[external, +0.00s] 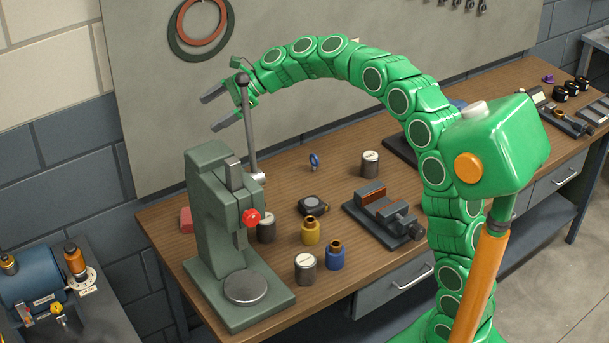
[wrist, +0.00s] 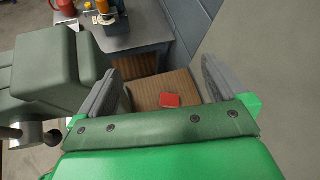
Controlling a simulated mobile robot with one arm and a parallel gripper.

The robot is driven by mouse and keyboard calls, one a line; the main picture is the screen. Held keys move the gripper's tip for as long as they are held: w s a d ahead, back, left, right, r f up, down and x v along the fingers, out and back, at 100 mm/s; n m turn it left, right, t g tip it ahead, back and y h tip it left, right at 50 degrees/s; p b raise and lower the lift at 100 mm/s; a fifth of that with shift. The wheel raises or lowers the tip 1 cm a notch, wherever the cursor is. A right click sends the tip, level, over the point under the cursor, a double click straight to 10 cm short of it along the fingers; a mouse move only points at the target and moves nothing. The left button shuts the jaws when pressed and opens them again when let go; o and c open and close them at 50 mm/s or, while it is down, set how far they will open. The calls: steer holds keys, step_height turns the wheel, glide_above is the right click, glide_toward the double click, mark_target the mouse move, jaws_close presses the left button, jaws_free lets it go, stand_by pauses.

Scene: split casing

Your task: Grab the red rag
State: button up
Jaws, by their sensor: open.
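The red rag (external: 186,220) lies on the wooden workbench at its far left end, mostly hidden behind the green press in the external view. In the wrist view the rag (wrist: 169,100) is a small flat red rectangle on the bench, seen between my fingers. My gripper (external: 213,108) is open and empty, high above the bench behind the press's lever. In the wrist view its two grey fingers (wrist: 160,85) stand wide apart, with the rag well below them.
The green arbor press (external: 210,200) stands close by, its lever (external: 247,125) rising near my gripper. The grey wall panel (external: 150,120) is behind. Weights, small bottles and a vise (external: 385,213) stand to the right. A side table (wrist: 135,38) stands beyond the bench end.

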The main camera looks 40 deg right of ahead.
steer(key=w+a+f+m+t, duration=0.15)
steer(key=w+m, duration=0.25)
steer(key=w, duration=0.4)
glide_toward(189, 215)
steer(key=shift+w+a+f+y, duration=0.15)
steer(key=shift+w+a+f, duration=0.1)
steer(key=shift+a+f, duration=0.25)
steer(key=shift+w+a+f+y, duration=0.15)
steer(key=shift+w+a+f, duration=0.15)
steer(key=shift+f, duration=0.25)
steer(key=shift+x, duration=1.4)
steer(key=shift+s+x, duration=0.2)
steer(key=shift+x, duration=1.75)
steer(key=shift+w+a+f, duration=0.25)
steer(key=shift+w+a, duration=0.05)
steer(key=shift+a, duration=0.2)
steer(key=shift+c, duration=0.5)
steer(key=c, duration=0.6)
